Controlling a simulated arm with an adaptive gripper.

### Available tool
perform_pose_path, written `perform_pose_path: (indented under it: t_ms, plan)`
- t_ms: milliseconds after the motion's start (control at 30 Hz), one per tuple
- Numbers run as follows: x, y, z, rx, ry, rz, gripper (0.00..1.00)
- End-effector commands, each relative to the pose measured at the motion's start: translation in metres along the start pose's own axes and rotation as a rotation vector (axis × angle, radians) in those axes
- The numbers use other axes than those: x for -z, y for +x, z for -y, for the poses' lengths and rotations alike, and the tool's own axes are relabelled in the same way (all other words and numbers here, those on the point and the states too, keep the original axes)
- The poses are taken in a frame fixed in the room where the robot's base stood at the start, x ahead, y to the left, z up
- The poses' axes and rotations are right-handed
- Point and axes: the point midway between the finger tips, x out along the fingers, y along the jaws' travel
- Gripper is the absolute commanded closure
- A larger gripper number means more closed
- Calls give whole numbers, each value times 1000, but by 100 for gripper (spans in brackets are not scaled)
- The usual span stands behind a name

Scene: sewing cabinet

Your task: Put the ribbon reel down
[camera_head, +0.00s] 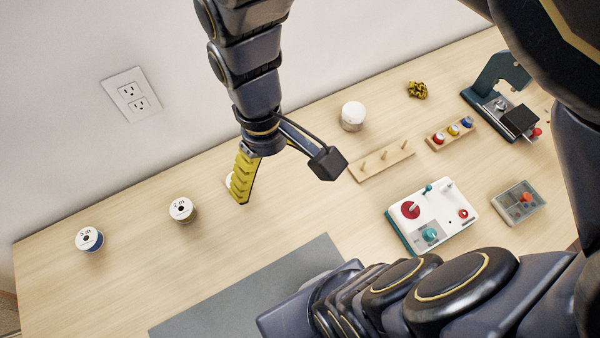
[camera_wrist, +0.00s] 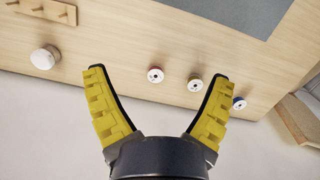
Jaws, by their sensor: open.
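Three ribbon reels stand apart on the wooden table, all free of my gripper. The blue-edged reel marked 5 m (camera_head: 89,239) is at the far left in the head view; it also shows in the wrist view (camera_wrist: 239,104). The reel marked 2 m (camera_head: 181,210) stands to its right and shows in the wrist view (camera_wrist: 195,84). A red-edged reel (camera_wrist: 155,75) appears between the spread fingers in the wrist view; in the head view it is mostly hidden behind a yellow finger. My gripper (camera_head: 242,198) is open and empty above the table.
A white round object (camera_head: 353,116) and a peg rack (camera_head: 383,160) stand to the right. Beyond are a spool rack (camera_head: 451,133), a white device (camera_head: 432,215), a clear box (camera_head: 519,203) and a sewing machine (camera_head: 500,90). A grey mat (camera_head: 250,295) lies in front. Table space around the reels is clear.

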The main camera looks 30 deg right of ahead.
Motion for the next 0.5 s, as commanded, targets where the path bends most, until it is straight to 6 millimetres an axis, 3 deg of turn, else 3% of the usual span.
perform_pose_path:
  t_ms: [100, 200, 300, 500]
  plan:
    - [-40, -15, 2, -3, 95, -5, 16]
    - [-63, -18, 5, 4, 150, 7, 16]
    - [-76, -18, 7, 10, 181, 20, 16]
    - [-81, -18, 8, 13, 195, 27, 16]
